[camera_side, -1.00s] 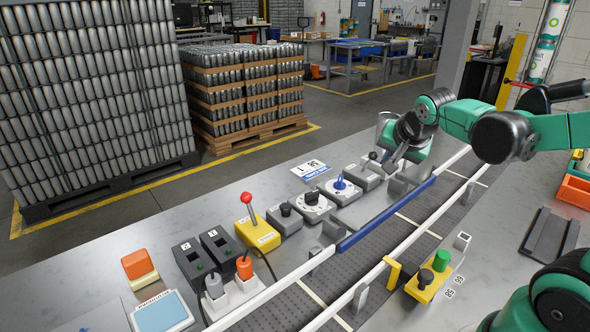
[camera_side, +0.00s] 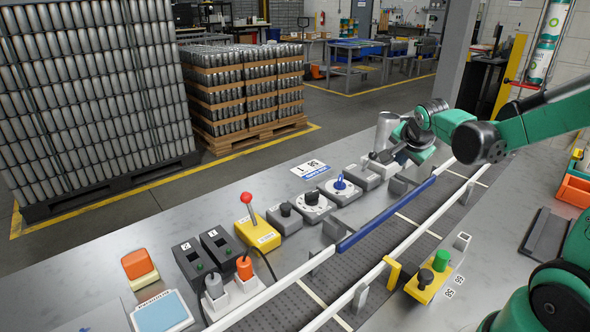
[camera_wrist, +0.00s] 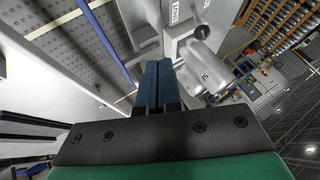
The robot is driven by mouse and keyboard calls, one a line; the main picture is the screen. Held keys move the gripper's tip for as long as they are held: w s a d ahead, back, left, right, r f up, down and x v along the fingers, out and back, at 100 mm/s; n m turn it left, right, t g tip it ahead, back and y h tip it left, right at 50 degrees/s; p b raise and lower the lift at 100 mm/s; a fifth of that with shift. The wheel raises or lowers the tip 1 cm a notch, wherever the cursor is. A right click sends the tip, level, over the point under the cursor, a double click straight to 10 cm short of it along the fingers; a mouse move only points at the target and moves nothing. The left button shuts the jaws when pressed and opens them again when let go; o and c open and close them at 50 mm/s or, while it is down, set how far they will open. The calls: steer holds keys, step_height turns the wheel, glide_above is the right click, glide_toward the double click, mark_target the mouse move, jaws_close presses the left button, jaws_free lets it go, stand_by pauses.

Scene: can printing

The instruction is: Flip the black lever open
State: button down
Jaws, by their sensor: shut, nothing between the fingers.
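My gripper (camera_side: 386,158) is at the far end of the row of controls beside the conveyor, low over a grey control box (camera_side: 364,178). The black lever on this box is hard to tell apart from my dark fingers in the side view, and I cannot tell whether they touch it. In the wrist view my gripper (camera_wrist: 158,66) has its two dark blue fingers together, with nothing between them. Grey housings lie just beyond the fingertips there.
A silver cylinder (camera_side: 387,129) stands close behind my gripper. The conveyor's blue rail (camera_side: 388,216) runs beside the controls. A round blue knob (camera_side: 340,184), a red-topped lever (camera_side: 248,206) and a yellow button box (camera_side: 430,281) are nearby.

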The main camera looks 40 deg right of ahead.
mark_target(369, 163)
steer(key=x, duration=0.7)
steer(key=shift+f, duration=0.1)
steer(key=w, duration=0.3)
steer(key=shift+w+d+r, duration=0.1)
steer(key=shift+d+r, duration=0.15)
steer(key=shift+d, duration=0.05)
steer(key=shift+w+r, duration=0.1)
steer(key=shift+w, duration=0.3)
steer(key=shift+w+r, duration=0.1)
